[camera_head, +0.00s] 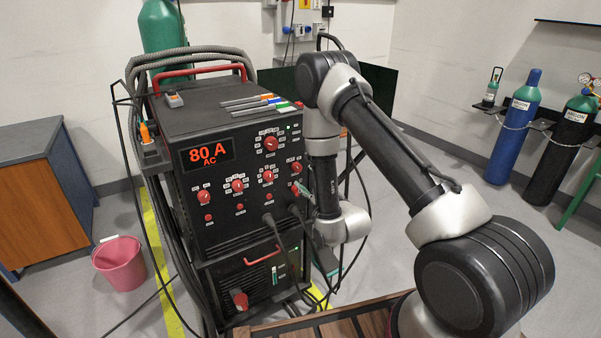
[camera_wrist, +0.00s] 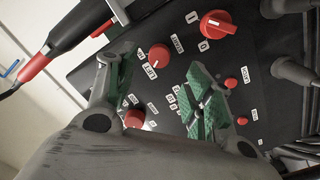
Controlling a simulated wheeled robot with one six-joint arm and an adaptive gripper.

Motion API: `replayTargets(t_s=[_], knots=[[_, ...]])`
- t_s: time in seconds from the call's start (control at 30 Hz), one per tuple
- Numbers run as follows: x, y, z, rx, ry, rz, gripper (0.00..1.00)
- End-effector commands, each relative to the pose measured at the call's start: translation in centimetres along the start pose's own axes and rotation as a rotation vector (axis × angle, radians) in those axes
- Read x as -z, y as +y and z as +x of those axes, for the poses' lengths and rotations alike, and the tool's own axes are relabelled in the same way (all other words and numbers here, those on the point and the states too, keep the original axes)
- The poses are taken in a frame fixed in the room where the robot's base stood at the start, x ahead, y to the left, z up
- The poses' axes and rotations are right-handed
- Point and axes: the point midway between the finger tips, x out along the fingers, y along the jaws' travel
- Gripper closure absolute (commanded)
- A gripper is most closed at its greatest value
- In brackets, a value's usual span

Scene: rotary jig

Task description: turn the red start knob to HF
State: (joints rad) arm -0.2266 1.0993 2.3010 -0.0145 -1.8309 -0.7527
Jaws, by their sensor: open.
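The start knob (camera_wrist: 158,55) is red and round, on the black panel in the wrist view. My gripper (camera_wrist: 155,72) is open, with green-padded fingers spread either side of the line to this knob. I cannot tell the remaining gap, and no contact is visible. In the head view my gripper (camera_head: 300,189) shows small at the panel's right side, partly hidden by my arm.
A larger-looking red knob (camera_wrist: 217,24) marked 1 and 0 is nearby. Another red knob (camera_wrist: 135,118) lies near the left finger. Small red buttons (camera_wrist: 230,82) and cable plugs (camera_wrist: 295,72) stand at the right.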

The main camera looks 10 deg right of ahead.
Motion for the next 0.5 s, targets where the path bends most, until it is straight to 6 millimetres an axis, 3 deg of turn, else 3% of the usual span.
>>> replayTargets(t_s=[0.3,0.5], knots=[[0.1,0.1,5.2,-0.001,0.002,0.002,0.48],[0.0,0.0,6.6,0.001,0.0,0.002,0.48]])
